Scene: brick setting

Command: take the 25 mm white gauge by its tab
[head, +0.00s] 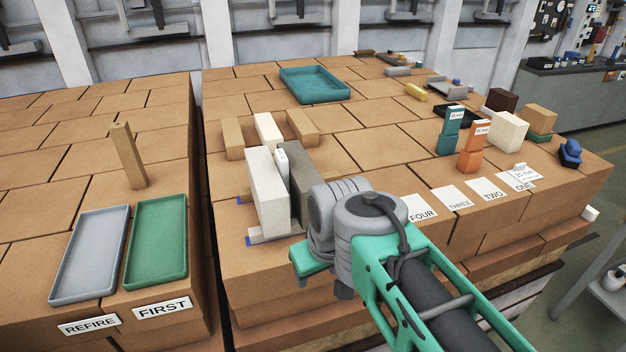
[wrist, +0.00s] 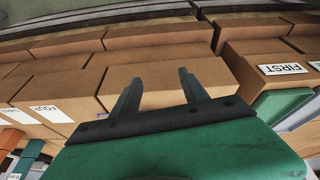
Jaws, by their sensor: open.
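A white gauge (head: 519,174) with small print sits at the card marked ONE; its print looks like 25 but is too small to be sure. Another slim white piece with a labelled tab (head: 282,160) stands in the gap between a tall white block (head: 266,190) and a grey block (head: 303,170). A teal gauge (head: 450,132) and an orange gauge (head: 473,150) stand upright behind the cards. My gripper (wrist: 158,90) is open and empty in the wrist view, before a brick face. In the head view its fingertips are hidden by my wrist, right of the blocks.
Cards FOUR (head: 420,209), THREE (head: 452,198) and TWO (head: 486,189) line the front edge. A cream block (head: 509,131) stands behind ONE. A teal tray (head: 314,86) lies at the back. Grey (head: 88,255) and green (head: 157,243) trays lie left, across a gap.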

